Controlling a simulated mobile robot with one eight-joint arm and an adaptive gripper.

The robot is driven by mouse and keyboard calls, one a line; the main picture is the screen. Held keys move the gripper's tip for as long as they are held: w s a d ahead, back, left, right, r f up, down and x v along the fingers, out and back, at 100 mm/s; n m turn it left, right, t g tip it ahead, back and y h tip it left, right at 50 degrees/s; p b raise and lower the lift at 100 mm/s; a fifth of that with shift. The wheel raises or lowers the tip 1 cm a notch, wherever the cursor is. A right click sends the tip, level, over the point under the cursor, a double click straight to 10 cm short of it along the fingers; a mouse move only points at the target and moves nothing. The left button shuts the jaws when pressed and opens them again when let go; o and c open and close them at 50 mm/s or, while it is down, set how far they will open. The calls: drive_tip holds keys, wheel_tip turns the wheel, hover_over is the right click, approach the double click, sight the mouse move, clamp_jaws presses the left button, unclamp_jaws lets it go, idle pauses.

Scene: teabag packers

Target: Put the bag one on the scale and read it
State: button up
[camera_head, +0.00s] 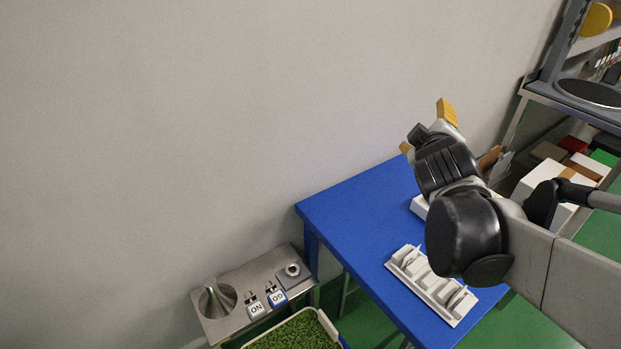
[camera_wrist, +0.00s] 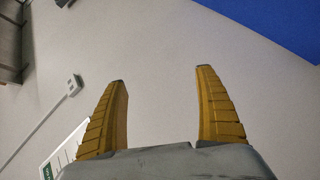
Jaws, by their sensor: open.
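My gripper (camera_head: 428,127) is raised above the far part of the blue table (camera_head: 345,210), with its yellow fingers apart. In the wrist view my gripper (camera_wrist: 160,85) is open, with nothing between the fingers. A white rack (camera_head: 433,286) on the table holds several small pale pieces that may be teabags; I cannot tell which is bag one. Another white object (camera_head: 419,207) on the table is mostly hidden behind my arm, and I cannot tell whether it is the scale.
White and brown boxes (camera_head: 545,180) and a shelf (camera_head: 560,92) are at right. The table's left part is clear.

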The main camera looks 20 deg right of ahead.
drive_tip(key=s+a+f+m+g+y, duration=0.2)
drive_tip(key=s+a+f, duration=0.2)
drive_tip(key=a, duration=0.3)
drive_tip(key=s+a+f+m+g+y, duration=0.1)
drive_tip(key=s+a+f+g+y, duration=0.1)
drive_tip(key=a, duration=0.5)
drive_tip(key=s+a+f+m+g+y, duration=0.1)
drive_tip(key=s+a+f+m+y, duration=0.1)
drive_tip(key=s+a+f+y, duration=0.2)
drive_tip(key=s+a+f, duration=0.2)
drive_tip(key=a, duration=0.2)
drive_tip(key=shift+s+f+m+g, duration=0.15)
drive_tip(key=shift+s+m+g, duration=0.15)
drive_tip(key=shift+s+g, duration=0.1)
drive_tip(key=shift+w, duration=0.1)
